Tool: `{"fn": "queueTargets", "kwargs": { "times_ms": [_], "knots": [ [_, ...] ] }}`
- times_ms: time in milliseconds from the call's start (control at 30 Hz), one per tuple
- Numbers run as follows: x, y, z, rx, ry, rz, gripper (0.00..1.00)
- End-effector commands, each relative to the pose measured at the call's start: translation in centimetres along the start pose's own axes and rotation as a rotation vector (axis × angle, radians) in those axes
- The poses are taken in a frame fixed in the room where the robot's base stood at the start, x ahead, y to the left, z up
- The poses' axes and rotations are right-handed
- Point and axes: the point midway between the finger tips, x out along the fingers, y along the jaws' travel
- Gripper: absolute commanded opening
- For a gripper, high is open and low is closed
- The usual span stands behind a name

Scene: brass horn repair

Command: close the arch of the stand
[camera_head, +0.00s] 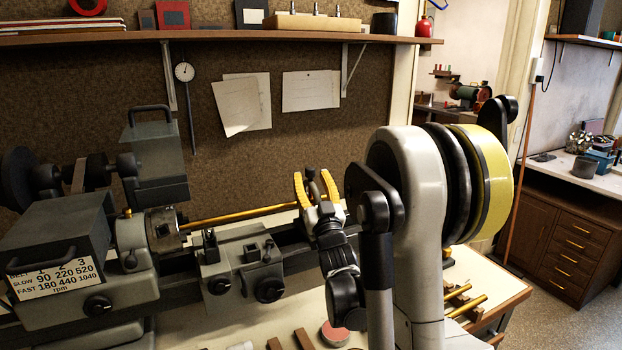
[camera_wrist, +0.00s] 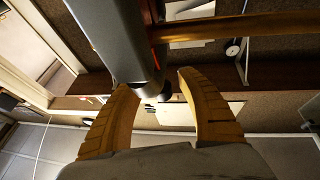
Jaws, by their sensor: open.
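A lathe stands on the bench, with a brass rod (camera_head: 240,215) running from its chuck (camera_head: 163,228) toward my gripper. My gripper (camera_head: 311,175) has two yellow fingers, apart, at the rod's right end. A dark knob and a grey metal part, likely the arch of the stand (camera_head: 313,190), show between the fingers. The fingers and wrist hide most of the stand, so I cannot tell how far its arch is open. In the wrist view, a long grey part (camera_wrist: 115,40) reaches down between my open fingers (camera_wrist: 154,82), with the brass rod (camera_wrist: 235,27) at upper right. Contact is unclear.
The lathe carriage (camera_head: 240,265) with dark knobs sits left of my gripper. A wall shelf (camera_head: 230,35) runs above the lathe. A round reddish tin (camera_head: 334,333) and wooden blocks lie at the bench front. A drawer cabinet (camera_head: 565,250) stands at right.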

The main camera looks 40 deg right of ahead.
Motion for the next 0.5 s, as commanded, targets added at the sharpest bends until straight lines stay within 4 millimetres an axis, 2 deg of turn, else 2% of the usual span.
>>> {"fn": "queueTargets", "kwargs": {
  "times_ms": [300,500],
  "knots": [
    [-5.1,0.0,0.0,-0.001,0.000,0.001,0.46],
    [-7.0,0.1,0.0,-0.001,0.000,0.001,0.46]
  ]
}}
